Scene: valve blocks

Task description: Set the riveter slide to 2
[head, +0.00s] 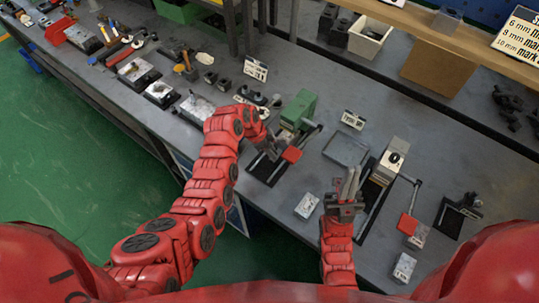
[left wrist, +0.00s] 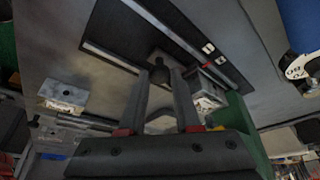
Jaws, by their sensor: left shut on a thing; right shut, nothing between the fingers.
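A green-bodied machine (head: 298,108) stands on the bench near the middle of the head view, with a black base plate (head: 266,168) in front and a red-ended lever (head: 291,154). I take it to be the riveter. My left gripper (head: 272,148) is at this machine. In the left wrist view, its two fingers (left wrist: 162,82) close around a small dark knob (left wrist: 160,70) at a black plate with a pale rail (left wrist: 115,56). Two small white marks (left wrist: 208,48) show on the plate; their figures are unreadable. My right gripper (head: 347,186) is shut and empty, above the bench.
A grey tray (head: 345,149) lies right of the green machine. A pale machine (head: 384,168) with a red-ended lever (head: 407,224) stands further right. A small pale block (head: 307,206) is near the front edge. Several tools and parts crowd the bench's left end.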

